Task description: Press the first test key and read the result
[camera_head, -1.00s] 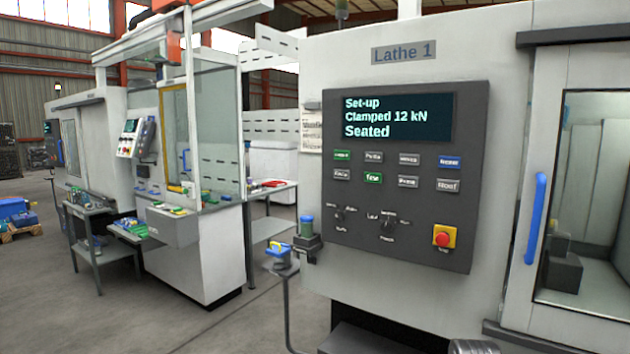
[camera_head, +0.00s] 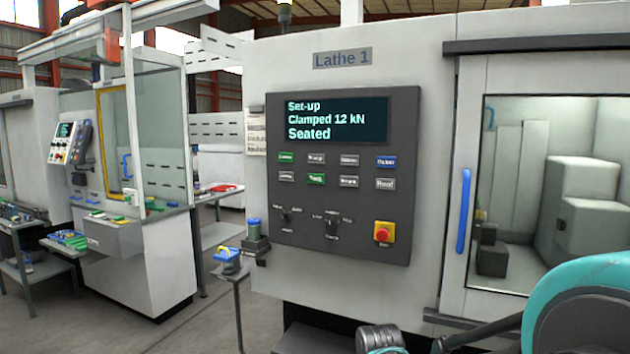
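The Lathe 1 control panel (camera_head: 342,205) is dark grey and faces me on the machine front. Its screen (camera_head: 337,119) reads "Set-up", "Clamped 12 kN", "Seated". Below are two rows of small keys: a green key (camera_head: 287,157) at upper left, a green key (camera_head: 316,179) in the lower row, a blue key (camera_head: 386,161) at upper right, the others grey. The key labels are too blurred to read surely, so I cannot tell which is the first test key. My arm shows at lower right and bottom; my gripper is not visible, and nothing touches the panel.
A red stop button on a yellow base (camera_head: 384,233) and two rotary selectors sit low on the panel. The lathe door with a blue handle (camera_head: 463,211) is at right. A small stand (camera_head: 235,272) is at lower left. Another machine stands at left.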

